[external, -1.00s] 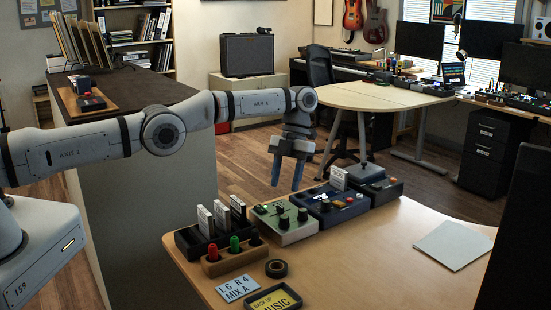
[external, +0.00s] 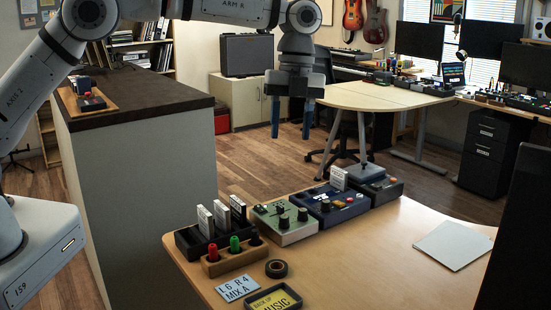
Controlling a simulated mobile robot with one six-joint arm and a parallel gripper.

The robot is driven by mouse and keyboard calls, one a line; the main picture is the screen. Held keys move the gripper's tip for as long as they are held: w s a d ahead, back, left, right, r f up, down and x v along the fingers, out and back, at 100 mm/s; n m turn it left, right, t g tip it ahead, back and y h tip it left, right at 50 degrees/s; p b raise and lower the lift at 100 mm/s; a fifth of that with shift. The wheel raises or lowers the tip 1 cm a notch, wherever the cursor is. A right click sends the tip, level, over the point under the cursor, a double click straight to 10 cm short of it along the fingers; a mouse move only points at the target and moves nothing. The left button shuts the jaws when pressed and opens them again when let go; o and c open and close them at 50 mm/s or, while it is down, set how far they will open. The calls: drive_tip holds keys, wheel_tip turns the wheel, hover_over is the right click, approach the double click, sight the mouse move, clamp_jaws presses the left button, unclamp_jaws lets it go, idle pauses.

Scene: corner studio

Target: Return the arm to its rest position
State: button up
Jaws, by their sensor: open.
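My gripper (external: 291,118) hangs from my raised arm with its blue fingers pointing down. The two fingers are spread apart with nothing between them. It is above and behind the wooden desk (external: 385,262) in the picture, well clear of the green device (external: 284,223) and the blue device (external: 332,205) on it. My arm reaches in from the left edge, bent upward, and its upper part runs along the top of the picture.
The desk also holds a cassette rack (external: 190,243), a wooden peg holder (external: 236,260), a tape roll (external: 276,268) and white paper (external: 453,244). A dark-topped cabinet (external: 135,92) stands at left. A dark monitor (external: 515,240) is at right.

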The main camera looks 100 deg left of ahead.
drive_tip(key=s+d+r+n+t+y, duration=0.1)
drive_tip(key=s+d+r+n, duration=0.3)
drive_tip(key=s+d, duration=0.45)
drive_tip(key=s+d+r+n+t+y, duration=0.1)
drive_tip(key=s+d+r+n, duration=0.3)
drive_tip(key=s+d, duration=0.45)
drive_tip(key=s+d+f+n+t, duration=0.1)
drive_tip(key=s+d+f+n, duration=0.2)
drive_tip(key=s+d, duration=0.2)
drive_tip(key=s+d+f+n, duration=0.3)
drive_tip(key=s+d, duration=0.2)
drive_tip(key=s, duration=0.7)
drive_tip(key=shift+f+t, duration=0.3)
drive_tip(key=shift+t, duration=0.1)
drive_tip(key=shift+s, duration=0.1)
drive_tip(key=shift+c, duration=0.6)
